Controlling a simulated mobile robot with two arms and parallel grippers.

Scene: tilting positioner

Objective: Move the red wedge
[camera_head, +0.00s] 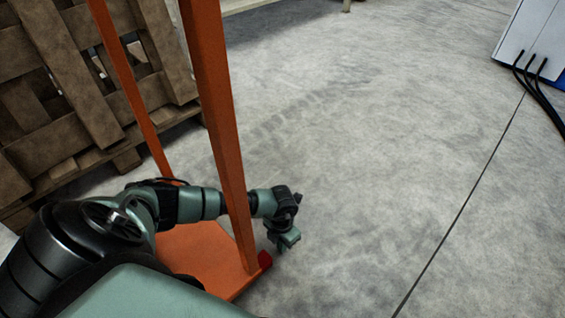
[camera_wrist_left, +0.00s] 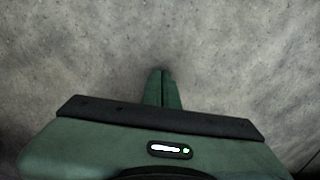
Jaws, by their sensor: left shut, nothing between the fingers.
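A small red piece (camera_head: 265,260), which looks like the red wedge, sits at the right corner of the orange base plate, beside the foot of an orange post. Much of it is hidden, so its full shape cannot be told. My left gripper (camera_head: 286,246) is just right of and above it in the head view, apart from it as far as I can see. In the left wrist view its two green fingers (camera_wrist_left: 162,88) are together with nothing between them, over bare floor. The red piece does not show there. My right gripper is not in view.
The orange frame has a base plate (camera_head: 203,252) and tall posts (camera_head: 216,110); my left arm reaches past them. Wooden pallets (camera_head: 75,120) stand at the left. A white cabinet (camera_head: 530,40) with black cables is at the upper right. The grey floor (camera_head: 400,150) between is clear.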

